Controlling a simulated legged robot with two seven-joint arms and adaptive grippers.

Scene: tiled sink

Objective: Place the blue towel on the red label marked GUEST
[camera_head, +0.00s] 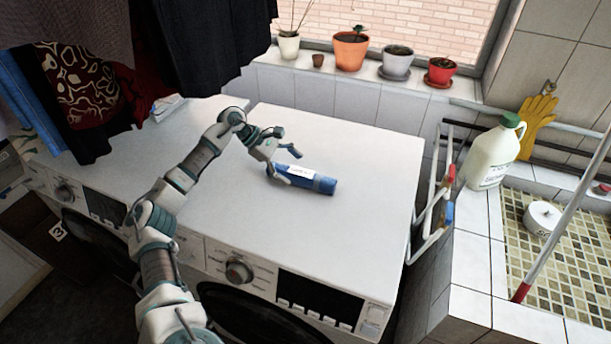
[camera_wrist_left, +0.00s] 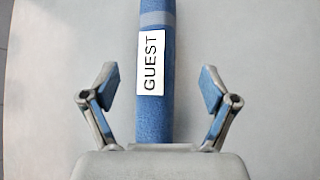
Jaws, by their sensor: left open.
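The blue towel (camera_head: 318,185) is rolled up and lies on top of the right-hand white machine. A white label with GUEST in black (camera_head: 301,174) is on the towel. In the left wrist view the towel (camera_wrist_left: 155,105) runs up the middle, with its GUEST label (camera_wrist_left: 151,66) facing the camera. My left gripper (camera_head: 289,164) is at the towel's left end. Its open fingers (camera_wrist_left: 155,88) stand on either side of the towel, with a gap on both sides. No red label marked GUEST shows in either view. My right gripper is not in view.
The white machine top (camera_head: 350,240) is clear around the towel. Dark clothes (camera_head: 205,40) hang at the back left. Potted plants (camera_head: 351,50) stand on the sill behind. A white jug (camera_head: 494,155) and a tiled sink (camera_head: 540,265) are at the right.

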